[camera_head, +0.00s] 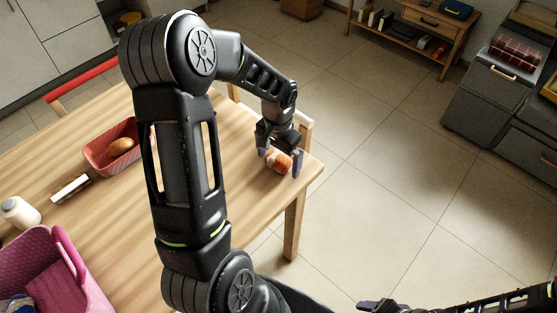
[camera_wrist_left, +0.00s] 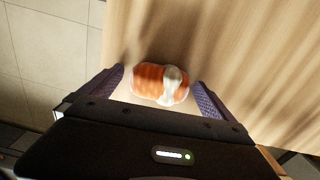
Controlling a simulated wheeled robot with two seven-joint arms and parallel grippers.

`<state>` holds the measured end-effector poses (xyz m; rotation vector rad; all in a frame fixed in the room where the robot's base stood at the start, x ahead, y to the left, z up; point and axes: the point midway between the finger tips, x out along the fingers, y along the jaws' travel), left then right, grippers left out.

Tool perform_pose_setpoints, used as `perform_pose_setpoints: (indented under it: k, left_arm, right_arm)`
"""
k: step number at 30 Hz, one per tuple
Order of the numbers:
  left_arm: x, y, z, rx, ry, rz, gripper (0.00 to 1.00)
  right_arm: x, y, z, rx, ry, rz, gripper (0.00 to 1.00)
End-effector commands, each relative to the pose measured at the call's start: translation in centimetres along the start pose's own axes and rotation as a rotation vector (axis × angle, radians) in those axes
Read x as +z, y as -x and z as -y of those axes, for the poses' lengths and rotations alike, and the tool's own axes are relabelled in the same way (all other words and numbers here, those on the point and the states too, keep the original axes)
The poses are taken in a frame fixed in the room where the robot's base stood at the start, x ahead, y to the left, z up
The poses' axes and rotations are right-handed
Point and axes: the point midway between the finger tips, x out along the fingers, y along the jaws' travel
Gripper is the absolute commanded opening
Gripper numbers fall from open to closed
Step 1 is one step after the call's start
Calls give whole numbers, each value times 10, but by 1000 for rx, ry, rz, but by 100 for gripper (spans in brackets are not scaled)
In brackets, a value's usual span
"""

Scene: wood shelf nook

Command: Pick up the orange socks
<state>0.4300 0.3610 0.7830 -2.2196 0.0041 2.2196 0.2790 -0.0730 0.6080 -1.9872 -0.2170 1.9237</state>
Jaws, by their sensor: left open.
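The orange socks (camera_head: 279,161) are a small rolled bundle, orange with a white part, on the wooden table near its right corner. In the left wrist view the bundle (camera_wrist_left: 150,80) lies between the tips of my left gripper (camera_wrist_left: 162,88), with a gap on each side. My left gripper (camera_head: 280,160) is open, pointing down, with a finger on either side of the socks in the head view. My right gripper (camera_head: 380,305) shows only in part at the bottom edge of the head view, far from the socks; its jaws are unclear.
A chair is behind the table. Open tiled floor lies to the right.

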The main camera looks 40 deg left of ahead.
Motion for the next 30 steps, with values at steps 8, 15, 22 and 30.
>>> perform_pose_setpoints:
  k: [8, 15, 22, 30]
  left_arm:
    - [0, 0, 0, 0, -1, 0, 100]
    - [0, 0, 0, 0, -1, 0, 89]
    - [0, 0, 0, 0, -1, 0, 70]
    - [0, 0, 0, 0, -1, 0, 48]
  right_arm:
    - [0, 0, 0, 0, 0, 0, 66]
    - [0, 0, 0, 0, 0, 0, 66]
    - [0, 0, 0, 0, 0, 0, 66]
    - [0, 0, 0, 0, 0, 0, 66]
